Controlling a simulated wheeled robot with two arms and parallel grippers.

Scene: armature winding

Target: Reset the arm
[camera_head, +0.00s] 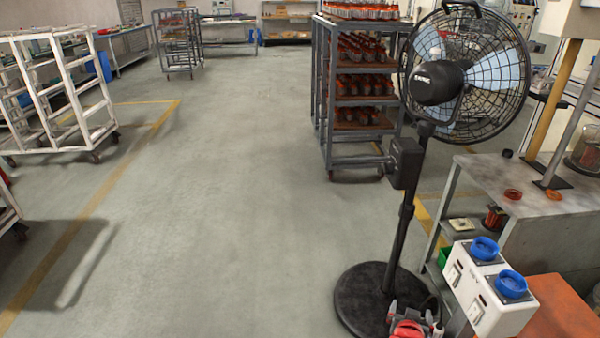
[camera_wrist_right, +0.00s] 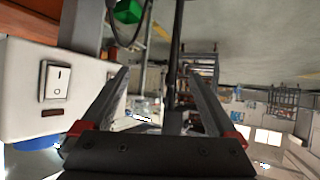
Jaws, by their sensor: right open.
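My right gripper (camera_head: 412,318) shows at the bottom edge of the head view, in front of the fan's round base and left of the white switch box. In the right wrist view its two fingers (camera_wrist_right: 160,78) stand wide apart with nothing held between them. The white box (camera_head: 490,290) has two blue round tops and rocker switches on its front. Its side with one switch (camera_wrist_right: 55,85) is close at the left of the wrist view. My left gripper is not in view.
A black pedestal fan (camera_head: 438,85) stands close ahead on a round base (camera_head: 362,300). A grey metal bench (camera_head: 510,190) and an orange surface (camera_head: 562,312) are at right. A rack of wound parts (camera_head: 325,95) stands behind the fan. The floor (camera_head: 210,200) at left centre is clear.

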